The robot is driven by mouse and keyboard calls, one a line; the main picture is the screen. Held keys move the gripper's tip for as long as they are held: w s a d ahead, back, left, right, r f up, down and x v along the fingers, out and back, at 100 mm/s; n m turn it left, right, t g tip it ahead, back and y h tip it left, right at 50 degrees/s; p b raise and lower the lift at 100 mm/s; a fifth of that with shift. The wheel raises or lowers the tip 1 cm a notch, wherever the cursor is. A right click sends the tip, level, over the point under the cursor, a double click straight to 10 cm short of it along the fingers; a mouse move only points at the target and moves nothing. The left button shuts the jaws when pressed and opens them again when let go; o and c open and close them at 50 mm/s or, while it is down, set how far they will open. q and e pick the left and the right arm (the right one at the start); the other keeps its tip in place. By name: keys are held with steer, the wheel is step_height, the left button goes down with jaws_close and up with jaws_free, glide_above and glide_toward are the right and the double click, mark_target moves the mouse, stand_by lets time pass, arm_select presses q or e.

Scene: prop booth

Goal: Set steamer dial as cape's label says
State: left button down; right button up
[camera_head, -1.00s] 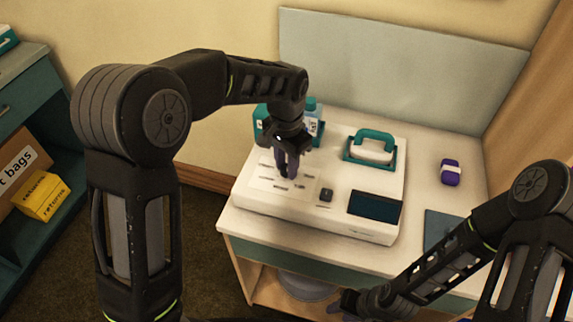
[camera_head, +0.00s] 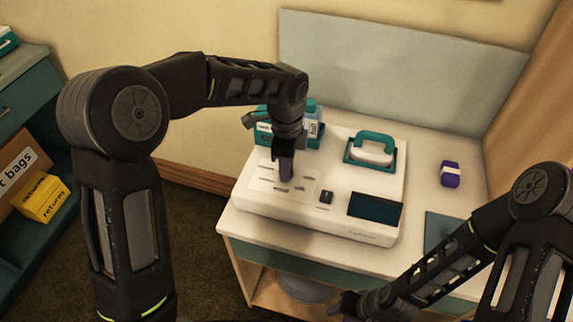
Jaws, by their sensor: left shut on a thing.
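The white steamer (camera_head: 290,222) sits on the counter, with printed marks on the left of its top. My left gripper (camera_head: 286,177) points straight down among these marks, its fingers closed on the steamer dial, which they hide almost entirely. The marks' wording is too small to read. My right gripper (camera_head: 346,304) is low at the bottom edge, in front of the counter and away from the steamer; its fingers are too dark and small to judge. I see no cape or cape label in this view.
A teal box (camera_head: 268,129) stands behind my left gripper. A purple item (camera_head: 450,174) lies to the right, with bare counter around it.

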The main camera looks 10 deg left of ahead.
arm_select(q)
steer(key=m, duration=0.4)
steer(key=shift+p, duration=0.3)
stand_by(0.3)
steer(key=c, duration=1.1)
jaws_free()
step_height(320, 180, up, 8)
steer(key=shift+f+b, duration=0.1)
steer(key=shift+b, duration=0.35)
